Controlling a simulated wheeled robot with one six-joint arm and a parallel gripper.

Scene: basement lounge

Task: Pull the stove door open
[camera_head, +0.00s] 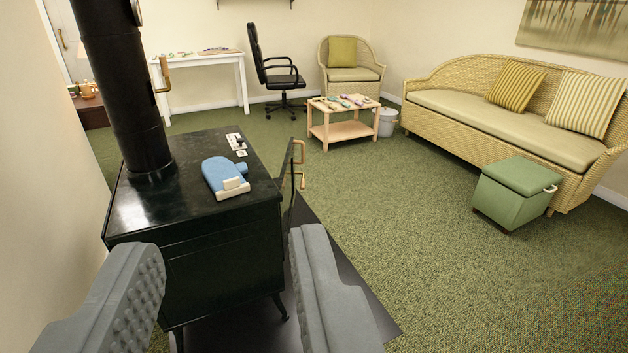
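The black stove (222,268) stands at the left, with its pipe (117,85) rising from its top. Its door (288,185) is a narrow dark panel at the stove's right side, seen nearly edge-on. It appears to stand out at an angle from the body, but how far it is open is hard to tell. A brass handle (300,152) shows on its far side, with more brass below it. My gripper (225,248) is open and empty, its two grey fingers wide apart in front of the stove's near side. The fingers look apart from the door and handle.
A blue mitt (222,176) and small cards (236,141) lie on the stove top. A dark floor plate (345,285) lies under the stove. A green storage stool (515,192), wicker sofa (500,125) and low table (343,129) stand beyond. Carpet (410,220) right of the stove is clear.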

